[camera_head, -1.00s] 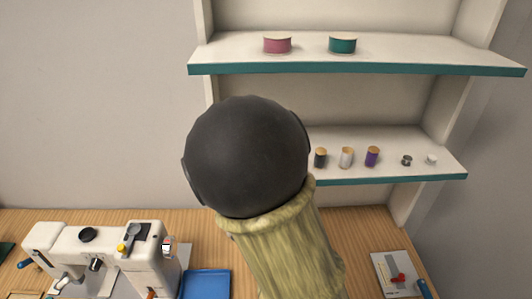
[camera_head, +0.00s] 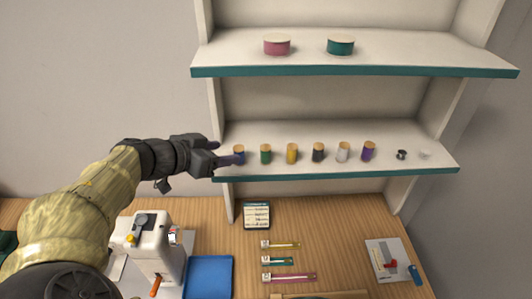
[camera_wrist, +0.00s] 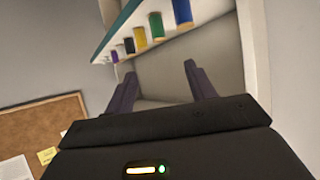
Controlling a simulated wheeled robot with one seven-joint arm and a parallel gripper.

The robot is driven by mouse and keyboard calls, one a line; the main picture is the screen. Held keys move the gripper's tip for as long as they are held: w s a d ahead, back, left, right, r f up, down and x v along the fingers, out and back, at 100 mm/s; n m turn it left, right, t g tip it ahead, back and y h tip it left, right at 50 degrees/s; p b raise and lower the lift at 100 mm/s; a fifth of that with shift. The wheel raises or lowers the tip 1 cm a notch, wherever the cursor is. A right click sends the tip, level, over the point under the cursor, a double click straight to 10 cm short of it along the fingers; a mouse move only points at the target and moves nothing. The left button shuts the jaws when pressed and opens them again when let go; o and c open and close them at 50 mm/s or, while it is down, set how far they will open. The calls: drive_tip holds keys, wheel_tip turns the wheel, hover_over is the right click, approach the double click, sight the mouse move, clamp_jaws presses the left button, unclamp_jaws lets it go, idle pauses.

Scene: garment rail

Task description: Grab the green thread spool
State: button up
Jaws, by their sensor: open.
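The green thread spool (camera_head: 265,153) stands upright on the lower shelf, second from the left, between a blue spool (camera_head: 239,153) and a yellow spool (camera_head: 292,153). My gripper (camera_head: 229,152) is at the shelf's left end, left of the green spool, with a fingertip overlapping the blue spool in the head view. Contact there cannot be told. In the wrist view my gripper (camera_wrist: 160,70) is open, nothing between its fingers; the green spool (camera_wrist: 156,25) appears beyond the fingertips, next to the blue spool (camera_wrist: 182,12).
The lower shelf (camera_head: 330,172) also bears black, white and purple spools and two small bobbins. The upper shelf (camera_head: 400,72) above holds pink and teal ribbon rolls. A shelf side wall stands close to my gripper. A sewing machine (camera_head: 150,240) is on the table below.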

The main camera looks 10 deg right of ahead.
drive_tip(key=p, duration=0.4)
approach(264, 148)
drive_tip(key=x, duration=0.5)
drive_tip(key=shift+w+f, duration=0.1)
drive_tip(key=shift+f, duration=0.15)
drive_tip(key=shift+d, duration=0.1)
drive_tip(key=shift+w+d+p, duration=0.3)
drive_tip(key=shift+d+p, duration=0.25)
drive_tip(key=shift+p, duration=0.3)
drive_tip(key=p+x, duration=0.2)
drive_tip(key=x, duration=0.1)
drive_tip(key=shift+d, duration=0.15)
drive_tip(key=shift+w+d+f, duration=0.25)
drive_tip(key=shift+w+f, duration=0.05)
drive_tip(key=shift+f, duration=0.05)
drive_tip(key=shift+s, duration=0.1)
drive_tip(key=shift+c, duration=0.4)
